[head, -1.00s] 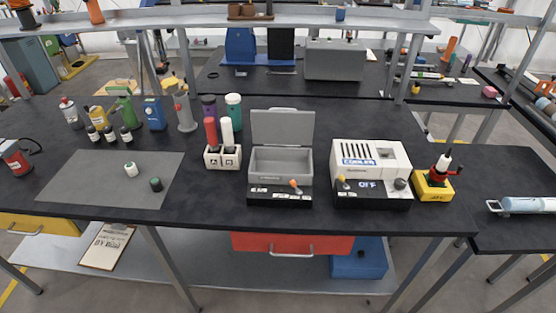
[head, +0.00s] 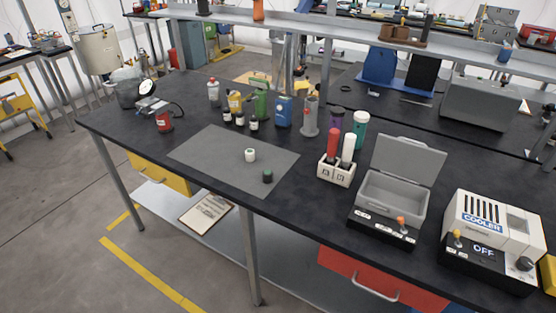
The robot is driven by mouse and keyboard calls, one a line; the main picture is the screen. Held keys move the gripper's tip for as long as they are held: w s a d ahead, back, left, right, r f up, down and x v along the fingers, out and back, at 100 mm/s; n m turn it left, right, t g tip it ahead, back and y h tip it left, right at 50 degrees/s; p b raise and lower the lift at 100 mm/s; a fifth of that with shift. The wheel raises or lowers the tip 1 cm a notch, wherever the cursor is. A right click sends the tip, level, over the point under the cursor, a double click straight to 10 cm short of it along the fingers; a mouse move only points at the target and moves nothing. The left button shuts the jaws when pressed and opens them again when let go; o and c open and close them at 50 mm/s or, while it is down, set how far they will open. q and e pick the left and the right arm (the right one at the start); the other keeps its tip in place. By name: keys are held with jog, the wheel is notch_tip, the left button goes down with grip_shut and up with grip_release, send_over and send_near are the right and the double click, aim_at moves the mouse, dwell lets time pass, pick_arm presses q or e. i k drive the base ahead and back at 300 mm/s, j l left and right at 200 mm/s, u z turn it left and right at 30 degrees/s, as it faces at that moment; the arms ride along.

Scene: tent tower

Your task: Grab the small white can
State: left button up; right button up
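A small white can (head: 250,156) with a greenish top stands on the grey mat (head: 208,160) on the dark workbench. A small dark green can (head: 267,177) stands on the same mat, to the right and nearer to me. Neither of my grippers shows in the head view.
Several small bottles (head: 240,119) and a blue canister (head: 283,111) stand behind the mat. A holder (head: 336,172) with a red and a white tube, an open grey box (head: 390,206) and a cooler (head: 490,229) stand to the right. A red can (head: 164,122) is left.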

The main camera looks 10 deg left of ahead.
aim_at(249, 154)
jog(key=i+j+u, duration=0.3)
jog(key=j, duration=0.25)
jog(key=i+j+u, duration=0.3)
jog(key=i+j, duration=0.15)
